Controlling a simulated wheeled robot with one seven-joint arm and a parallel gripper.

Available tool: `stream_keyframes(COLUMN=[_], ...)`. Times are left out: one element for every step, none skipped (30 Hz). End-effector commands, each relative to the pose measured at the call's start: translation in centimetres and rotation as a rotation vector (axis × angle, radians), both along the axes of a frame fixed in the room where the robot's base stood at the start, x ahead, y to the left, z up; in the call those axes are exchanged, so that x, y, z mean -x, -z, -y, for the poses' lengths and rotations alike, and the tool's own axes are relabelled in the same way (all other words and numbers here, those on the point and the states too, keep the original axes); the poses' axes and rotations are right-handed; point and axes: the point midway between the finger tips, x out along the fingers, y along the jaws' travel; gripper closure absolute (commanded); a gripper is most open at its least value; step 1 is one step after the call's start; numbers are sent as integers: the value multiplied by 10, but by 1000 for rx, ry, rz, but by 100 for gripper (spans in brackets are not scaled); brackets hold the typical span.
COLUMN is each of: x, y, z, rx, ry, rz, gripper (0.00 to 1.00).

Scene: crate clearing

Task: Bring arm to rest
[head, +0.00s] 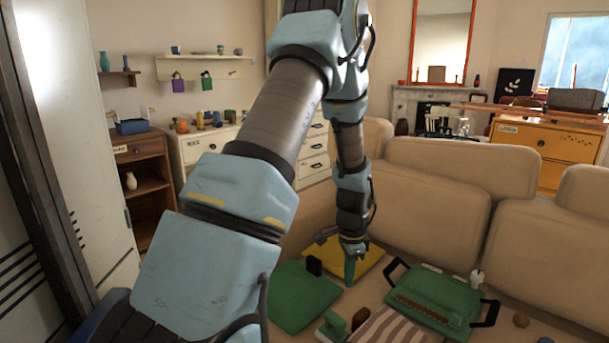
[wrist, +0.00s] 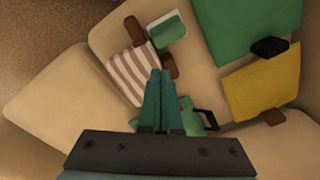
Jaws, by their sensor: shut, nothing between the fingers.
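My arm reaches up and forward across the head view, then bends down over the beige sofa. My gripper (head: 349,272) points down above the sofa seat, beside the flat green piece and the yellow piece. In the wrist view its two teal fingers (wrist: 160,78) lie together, with nothing between them. The fingers cover part of the green case there. I cannot tell exactly how high the tips are above the seat.
On the sofa (head: 433,190) lie a flat green piece (head: 295,300), a yellow piece (head: 372,262), a green case (head: 440,293) with black handles and a striped cloth (head: 385,328). Shelves and drawers stand behind, left; an orange cabinet (head: 560,150) stands back right.

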Motion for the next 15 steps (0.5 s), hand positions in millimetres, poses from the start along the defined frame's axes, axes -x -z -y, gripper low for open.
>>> stream_keyframes(x=[1,4,8,13,17,24,30,36,45,52,59,68,75,81,89], y=[-39,-54,-73,-87,-101,-119,-132,-144,-159,-169,-179,-190,-197,-203,-210], z=[-21,-32,-47,-58,-68,-82,-93,-103,-115,-124,-132,-142,-149,-155,-161], rx=[10,14,20,24,29,37,43,48,56,63,68,77,82,87,93], ry=[-116,-185,-276,-344,-413,-505,-574,-641,-731,-796,-857,-936,-989,-1039,-1096], rz=[14,19,24,28,31,38,41,45,49,53,56,60,62,65,67], gripper=[100,100,100,100,100,100,100,100,100,100,100,100,100,100,100])
